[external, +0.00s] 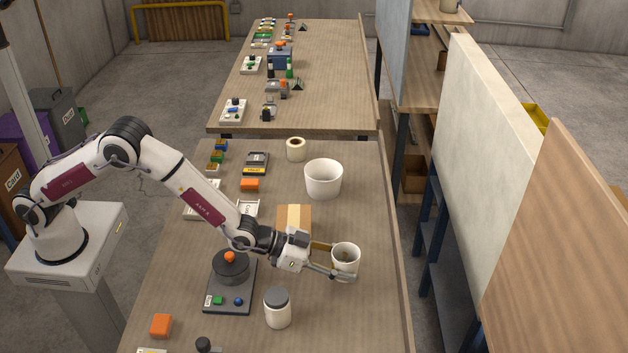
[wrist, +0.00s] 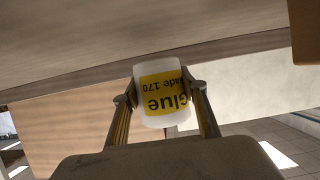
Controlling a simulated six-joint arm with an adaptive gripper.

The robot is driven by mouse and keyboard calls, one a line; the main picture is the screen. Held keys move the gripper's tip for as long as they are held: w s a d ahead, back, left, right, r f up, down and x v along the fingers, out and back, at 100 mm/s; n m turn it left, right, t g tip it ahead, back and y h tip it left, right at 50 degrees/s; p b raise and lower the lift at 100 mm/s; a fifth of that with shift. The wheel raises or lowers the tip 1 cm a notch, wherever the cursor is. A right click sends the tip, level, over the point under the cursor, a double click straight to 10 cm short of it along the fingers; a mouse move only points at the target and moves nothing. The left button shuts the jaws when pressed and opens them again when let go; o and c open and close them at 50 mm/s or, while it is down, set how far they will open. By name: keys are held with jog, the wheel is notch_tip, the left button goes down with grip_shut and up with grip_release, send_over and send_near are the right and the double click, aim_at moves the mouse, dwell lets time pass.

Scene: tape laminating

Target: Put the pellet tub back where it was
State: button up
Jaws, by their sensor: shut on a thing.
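The pellet tub (external: 345,257) is a small white cup with an open top and dark contents, near the right side of the front table. In the wrist view the tub (wrist: 162,98) appears upside down, with a yellow label reading "Glue" and "170". My gripper (external: 341,263) is shut on the tub, one finger on each side; both fingers also show around it in the wrist view (wrist: 161,95). The tub looks upright. I cannot tell whether its base touches the table.
A cardboard box (external: 294,219) stands just behind my gripper. A larger white bucket (external: 323,180) and a tape roll (external: 296,149) stand farther back. A grey-lidded jar (external: 277,308) and a device with a dark round top (external: 231,281) are in front. The table's right strip is clear.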

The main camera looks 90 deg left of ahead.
jog(key=shift+f, duration=1.8)
jog(key=shift+f, duration=0.15)
jog(key=o, duration=1.2)
jog(key=shift+c, duration=0.2)
jog(key=shift+s, duration=0.1)
jog(key=shift+v, duration=2.25)
notch_tip(320, 180, up, 7)
jog(key=shift+r, duration=0.2)
jog(key=shift+s, duration=0.2)
